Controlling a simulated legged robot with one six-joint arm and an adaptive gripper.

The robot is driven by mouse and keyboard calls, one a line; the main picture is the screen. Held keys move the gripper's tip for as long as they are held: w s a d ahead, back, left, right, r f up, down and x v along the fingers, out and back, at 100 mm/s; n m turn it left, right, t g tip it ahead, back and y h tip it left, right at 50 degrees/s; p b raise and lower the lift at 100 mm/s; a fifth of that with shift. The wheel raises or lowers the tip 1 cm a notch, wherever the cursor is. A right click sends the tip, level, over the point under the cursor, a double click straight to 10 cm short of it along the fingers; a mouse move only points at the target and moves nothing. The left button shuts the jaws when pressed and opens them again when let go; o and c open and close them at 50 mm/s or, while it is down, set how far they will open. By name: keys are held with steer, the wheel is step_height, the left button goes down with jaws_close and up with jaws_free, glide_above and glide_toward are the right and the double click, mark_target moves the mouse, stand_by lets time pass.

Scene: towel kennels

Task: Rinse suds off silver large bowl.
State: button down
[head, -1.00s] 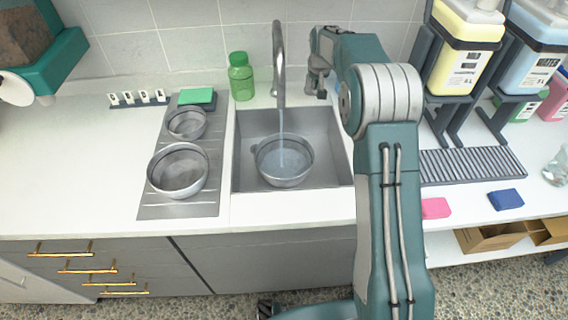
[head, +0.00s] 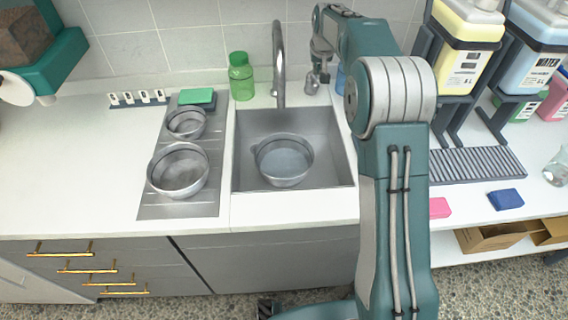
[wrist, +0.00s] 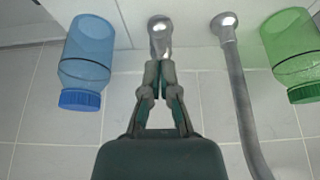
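A large silver bowl (head: 284,178) sits upright in the sink (head: 335,178) below the spout, with clear bluish water in it. No suds can be made out on it. The curved tap (head: 279,60) has no stream falling from it. My gripper (head: 318,75) is behind the sink, right of the spout, at the silver tap handle (head: 312,88). In the wrist view my gripper (wrist: 160,72) has its fingertips close together, right at the tap handle (wrist: 160,32). Whether they grip it or only touch it is unclear.
A larger bowl (head: 178,190) and a smaller bowl (head: 186,134) stand on the drainboard (head: 205,205) at left, with a green sponge (head: 197,97) behind. A green bottle (head: 241,78) and a blue bottle (wrist: 86,50) flank the tap. Soap dispensers (head: 465,60) stand at right.

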steer(key=v, duration=0.4)
steer(key=shift+s, duration=0.15)
steer(key=shift+r, duration=0.1)
steer(key=v, duration=1.1)
steer(key=shift+s+r, duration=0.15)
steer(key=shift+r, duration=0.2)
steer(key=s+r, duration=0.3)
steer(key=s, duration=1.7)
steer(key=s+f, duration=0.5)
steer(key=s, duration=0.5)
steer(key=s+f+t, duration=0.1)
steer(key=s+f, duration=0.4)
steer(key=s, duration=0.4)
steer(key=shift+s, duration=0.4)
